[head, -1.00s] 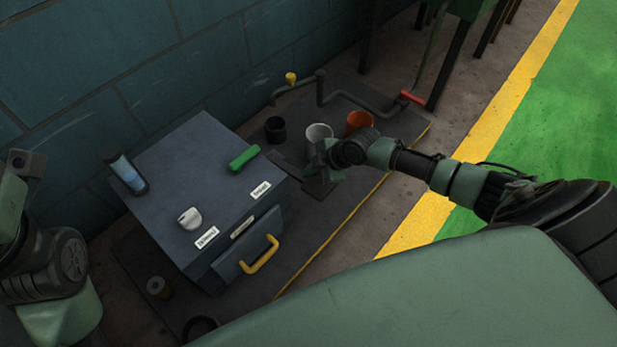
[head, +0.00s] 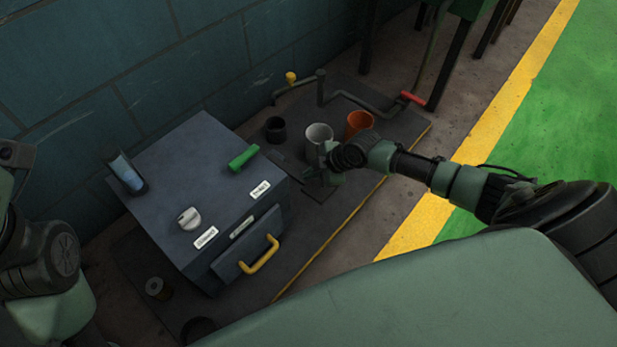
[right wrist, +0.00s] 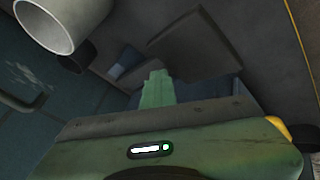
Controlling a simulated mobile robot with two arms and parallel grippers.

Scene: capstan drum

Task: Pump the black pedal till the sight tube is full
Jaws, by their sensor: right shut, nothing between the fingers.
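The black pedal (head: 318,191) is a dark flat plate low on the floor base, right of the grey-blue box (head: 200,180). In the right wrist view the plate (right wrist: 195,45) lies beyond my fingers. The sight tube (head: 126,172) is a bluish tube leaning in a dark holder on the box's left edge; its fill level is too small to read. My right gripper (head: 324,174) is shut and empty, over the pedal and close to it; I cannot tell whether they touch. Its green fingers (right wrist: 157,90) show in the right wrist view. My left gripper is out of view.
A white cup (head: 318,133), an orange cup (head: 359,122) and a black cup (head: 275,129) stand behind my right gripper. A crank bar with a red grip (head: 412,97) lies farther back. The box carries a green handle (head: 243,158), a pale knob (head: 188,218) and a yellow drawer handle (head: 260,257).

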